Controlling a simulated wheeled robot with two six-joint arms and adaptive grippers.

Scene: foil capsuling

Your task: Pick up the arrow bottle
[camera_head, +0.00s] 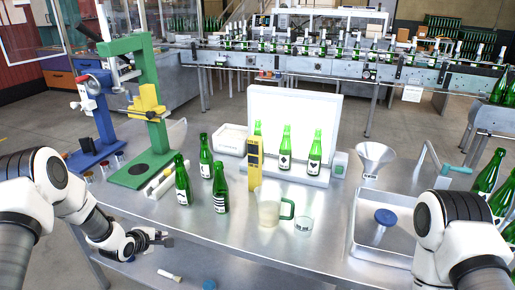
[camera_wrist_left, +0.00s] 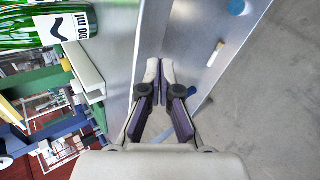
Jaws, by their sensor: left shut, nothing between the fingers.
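Three green bottles stand at the left-centre of the table: a front-left one (camera_head: 183,182), one behind it (camera_head: 205,158) and one with a striped label (camera_head: 220,188). I cannot make out an arrow on any label in the head view. In the left wrist view a green bottle (camera_wrist_left: 40,30) at the upper left has a white label with a dark bent mark, partly cut off. My left gripper (camera_head: 168,241) is shut and empty at the table's front edge, short of the bottles. It also shows in the left wrist view (camera_wrist_left: 160,68). My right gripper is out of view.
A green press stand (camera_head: 150,110) and a blue stand (camera_head: 103,125) are at the left. A yellow device (camera_head: 254,160), jug (camera_head: 268,208) and glass (camera_head: 304,225) stand at the centre. More bottles stand before a white panel (camera_head: 295,110). A funnel (camera_head: 373,160) is at the right.

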